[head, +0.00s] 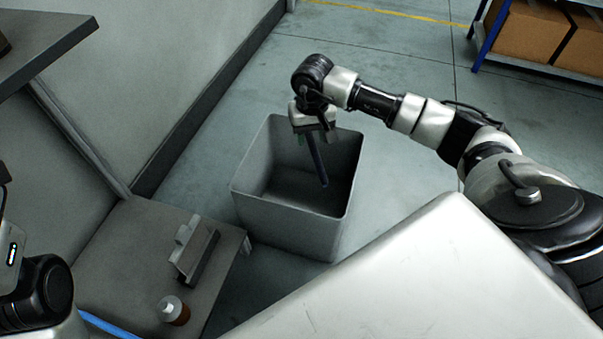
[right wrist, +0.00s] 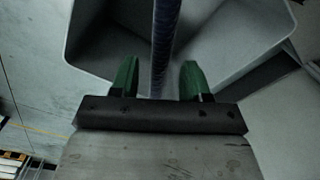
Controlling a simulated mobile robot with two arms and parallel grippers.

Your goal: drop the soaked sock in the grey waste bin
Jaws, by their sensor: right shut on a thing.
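The grey waste bin (head: 290,229) stands open on the floor in the middle of the head view. It fills the upper part of the right wrist view (right wrist: 98,42). My right gripper (head: 314,138) is over the bin's opening, pointing down. It is shut on the soaked sock (head: 319,166), a long, narrow dark blue thing that hangs down over the bin's opening. In the right wrist view the sock (right wrist: 165,40) passes between the green fingertips (right wrist: 160,80). My left arm shows at the left edge of the head view, but its gripper is out of view.
A low grey table (head: 128,248) left of the bin bears a grey dispenser-like object (head: 196,252) and a small bottle with an orange-brown body (head: 174,311). A rack with cardboard boxes (head: 530,30) stands at the far right. The floor around is clear.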

